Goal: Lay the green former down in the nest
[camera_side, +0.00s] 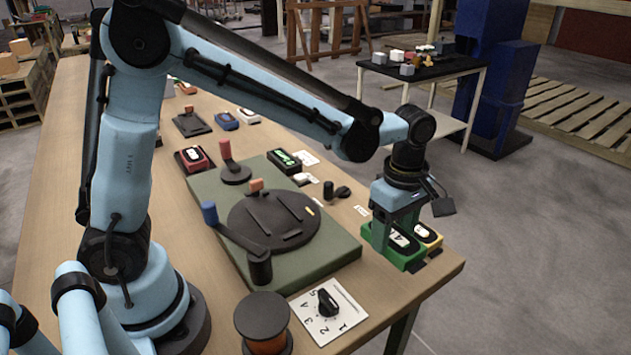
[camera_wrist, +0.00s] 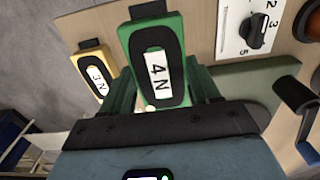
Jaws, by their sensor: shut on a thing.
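The green former (camera_side: 408,258) is a green block with a black oval and a white label at the table's right corner. In the wrist view the former (camera_wrist: 172,28) carries the label "4 N". My gripper (camera_side: 392,236) points down over it, shut on it, with one finger at each side. The fingers partly hide the block, and I cannot tell whether it is lifted off the table. I cannot make out for certain which thing is the nest.
A yellow block (camera_wrist: 92,60) marked "3 N" stands close beside the former. A dark round disc (camera_side: 275,218) with slots sits on a green plate (camera_side: 330,235), with a blue-knobbed crank (camera_side: 210,213). A numbered dial plate (camera_side: 328,312) and a dark-topped spool (camera_side: 262,315) stand at the front.

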